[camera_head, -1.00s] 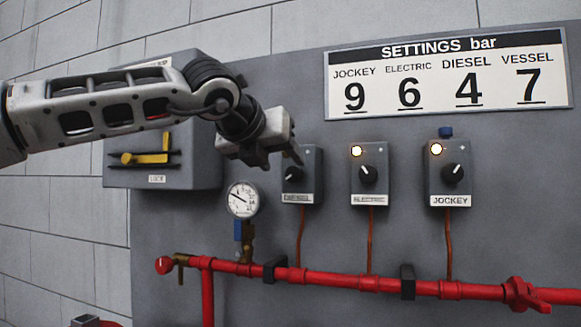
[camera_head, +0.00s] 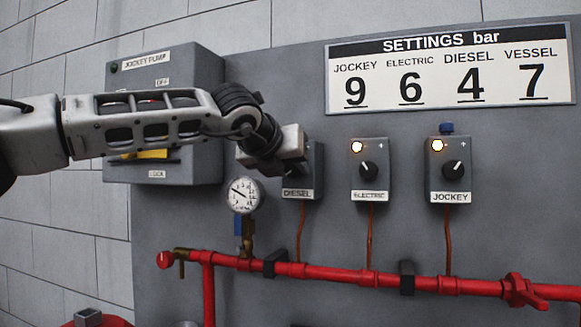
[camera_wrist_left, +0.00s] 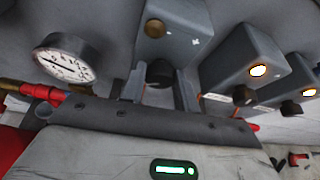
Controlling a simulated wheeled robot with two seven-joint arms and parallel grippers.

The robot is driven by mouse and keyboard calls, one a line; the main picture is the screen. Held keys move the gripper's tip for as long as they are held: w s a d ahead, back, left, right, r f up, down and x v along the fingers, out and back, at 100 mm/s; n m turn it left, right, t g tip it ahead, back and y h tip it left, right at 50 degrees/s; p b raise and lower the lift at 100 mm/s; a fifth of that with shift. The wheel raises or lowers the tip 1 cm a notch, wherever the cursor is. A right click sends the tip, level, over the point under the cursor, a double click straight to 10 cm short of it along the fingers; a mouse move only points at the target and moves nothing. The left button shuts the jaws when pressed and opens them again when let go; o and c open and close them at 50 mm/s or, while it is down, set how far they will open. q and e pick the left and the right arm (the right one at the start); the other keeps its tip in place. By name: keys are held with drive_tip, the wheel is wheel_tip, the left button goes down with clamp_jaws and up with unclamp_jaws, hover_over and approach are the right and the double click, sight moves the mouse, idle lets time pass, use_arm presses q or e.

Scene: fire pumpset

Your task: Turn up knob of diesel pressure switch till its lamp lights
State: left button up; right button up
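The diesel pressure switch is a grey box (camera_head: 317,160) with a DIESEL label, partly hidden behind my left gripper (camera_head: 298,167) in the head view. In the left wrist view the diesel switch (camera_wrist_left: 178,48) shows a dull, unlit brownish lamp (camera_wrist_left: 155,28) beside a plus mark. Its dark knob (camera_wrist_left: 160,72) is between the two fingers of my left gripper (camera_wrist_left: 158,85). The fingers are apart, with a gap visible on each side of the knob. Contact cannot be told. My right gripper is not in view.
The electric switch (camera_head: 369,155) and jockey switch (camera_head: 450,155) stand to the right, both lamps lit. A settings sign (camera_head: 449,70) reads diesel 4. A pressure gauge (camera_head: 243,195) is left of the diesel switch. A red pipe (camera_head: 340,277) runs below.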

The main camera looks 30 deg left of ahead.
use_arm(q)
drive_tip(key=shift+f+m+y+b, duration=0.1)
drive_tip(key=shift+m+y+b, duration=0.2)
drive_tip(key=shift+b, duration=0.25)
drive_tip(key=o, duration=1)
drive_tip(key=shift+c, duration=0.2)
drive_tip(key=b+v, duration=0.2)
drive_tip(key=v, duration=1.4)
drive_tip(key=shift+r, duration=0.2)
drive_tip(key=shift+d, duration=0.1)
